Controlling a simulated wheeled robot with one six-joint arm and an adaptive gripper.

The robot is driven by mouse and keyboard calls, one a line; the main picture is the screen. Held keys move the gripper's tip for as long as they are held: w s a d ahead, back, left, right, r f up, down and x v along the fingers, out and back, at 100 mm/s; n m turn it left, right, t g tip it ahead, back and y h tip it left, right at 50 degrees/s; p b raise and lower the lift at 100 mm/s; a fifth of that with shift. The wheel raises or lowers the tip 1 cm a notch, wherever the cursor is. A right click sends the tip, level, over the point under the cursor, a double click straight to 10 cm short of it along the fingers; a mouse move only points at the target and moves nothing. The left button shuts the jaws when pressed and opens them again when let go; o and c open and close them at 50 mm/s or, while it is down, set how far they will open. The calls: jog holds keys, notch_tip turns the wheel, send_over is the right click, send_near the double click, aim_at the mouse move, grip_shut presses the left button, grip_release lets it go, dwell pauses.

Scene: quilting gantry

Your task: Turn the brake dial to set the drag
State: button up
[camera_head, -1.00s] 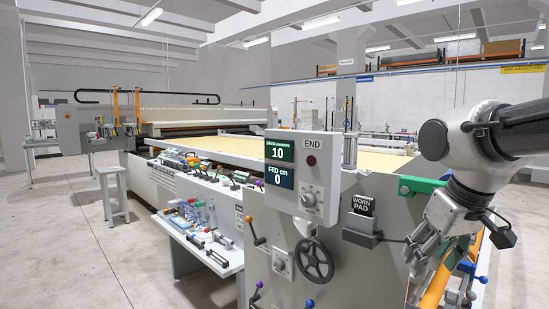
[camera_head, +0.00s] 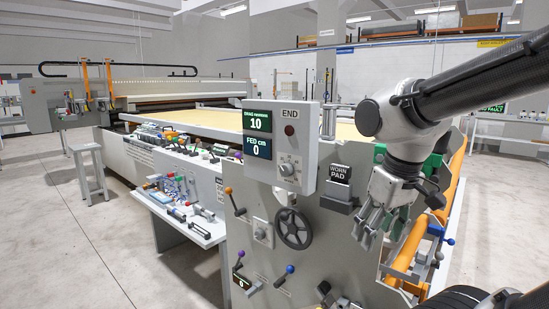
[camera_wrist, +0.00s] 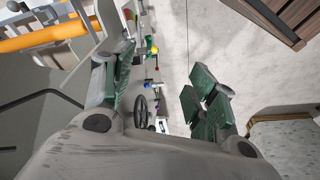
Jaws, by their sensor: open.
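A grey control box (camera_head: 307,150) marked END stands on the machine's end panel. Its screens read drag 10 newtons and FED 0 cm. A small round dial (camera_head: 287,168) is on the box face, and another knob on a pale plate (camera_head: 262,232) sits lower on the panel, left of a black handwheel (camera_head: 293,228). I cannot read which one is the brake dial. My gripper (camera_head: 369,231) is open and empty, pointing down, right of the handwheel and apart from both dials. In the wrist view my gripper (camera_wrist: 163,88) has its green-padded fingers spread, with the handwheel (camera_wrist: 141,112) between them.
A WORN PAD holder (camera_head: 340,188) projects from the panel between the control box and my gripper. Orange-handled (camera_head: 232,200) and blue-handled (camera_head: 284,276) levers stick out nearby. A side shelf with tools (camera_head: 180,205) stands left. An orange roll (camera_head: 408,248) is at right. Open floor lies front left.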

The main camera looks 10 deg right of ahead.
jog(key=w+a+f+n+g+h, duration=0.3)
jog(key=w+f+n+h, duration=0.1)
jog(key=w+f+n, duration=0.15)
jog(key=n+t+h, duration=1.1)
jog(key=n, duration=1)
send_near(284, 171)
jog(key=x, duration=0.2)
jog(key=shift+m, duration=0.25)
jog(key=x, duration=0.7)
jog(key=shift+w+d, duration=0.15)
jog(key=shift+w, duration=0.05)
jog(key=c, duration=1)
